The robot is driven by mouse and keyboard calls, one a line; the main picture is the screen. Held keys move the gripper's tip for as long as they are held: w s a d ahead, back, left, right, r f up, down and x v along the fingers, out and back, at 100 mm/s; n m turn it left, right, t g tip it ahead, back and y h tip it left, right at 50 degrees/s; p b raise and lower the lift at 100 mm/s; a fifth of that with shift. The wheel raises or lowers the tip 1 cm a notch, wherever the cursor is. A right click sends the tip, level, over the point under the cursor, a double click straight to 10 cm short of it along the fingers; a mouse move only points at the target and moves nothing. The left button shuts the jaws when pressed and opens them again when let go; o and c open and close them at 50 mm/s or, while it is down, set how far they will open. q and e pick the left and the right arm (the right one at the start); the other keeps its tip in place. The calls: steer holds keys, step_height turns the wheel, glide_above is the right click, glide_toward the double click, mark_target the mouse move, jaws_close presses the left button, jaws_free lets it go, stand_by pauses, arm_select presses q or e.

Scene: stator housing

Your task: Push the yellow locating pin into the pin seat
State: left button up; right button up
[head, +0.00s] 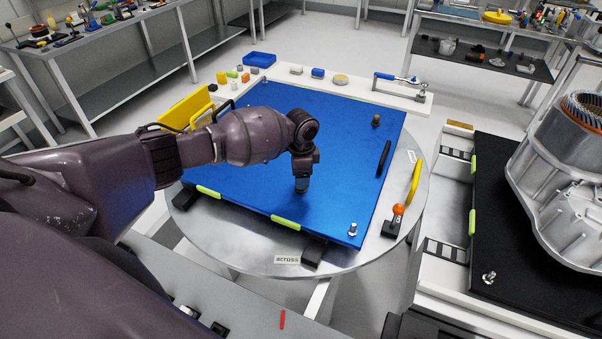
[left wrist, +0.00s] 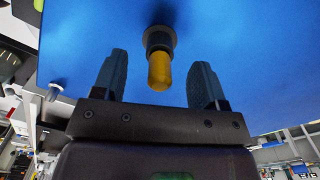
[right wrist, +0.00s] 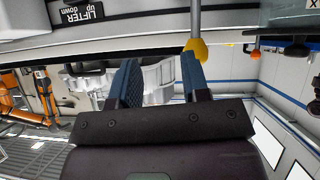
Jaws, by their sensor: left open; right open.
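The yellow locating pin (left wrist: 159,72) stands out of a dark round pin seat (left wrist: 159,40) on a blue plate (left wrist: 240,50) in the left wrist view. Part of the pin shows outside the seat; how deep it sits inside cannot be told. My left gripper (left wrist: 160,62) is open, with one finger on each side of the pin and a gap to both. In the head view my left gripper (head: 301,187) points down over the blue plate and hides the pin and seat. My right gripper (right wrist: 160,62) is open and empty, away from the plate.
The blue plate lies on a round metal turntable (head: 250,258). A bolt (head: 352,229), a dark post (head: 376,120) and a black handle (head: 384,158) stand on it. A metal housing (head: 560,190) is at right. A yellow-ended rod (right wrist: 196,45) is near my right fingers.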

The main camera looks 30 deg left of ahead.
arm_select(q)
steer(key=shift+r+p, duration=0.8)
steer(key=shift+r+p, duration=0.6)
steer(key=shift+r, duration=0.5)
steer(key=shift+r, duration=0.3)
step_height(320, 180, up, 10)
steer(key=b, duration=0.1)
steer(key=shift+r, duration=0.1)
stand_by(0.7)
stand_by(0.5)
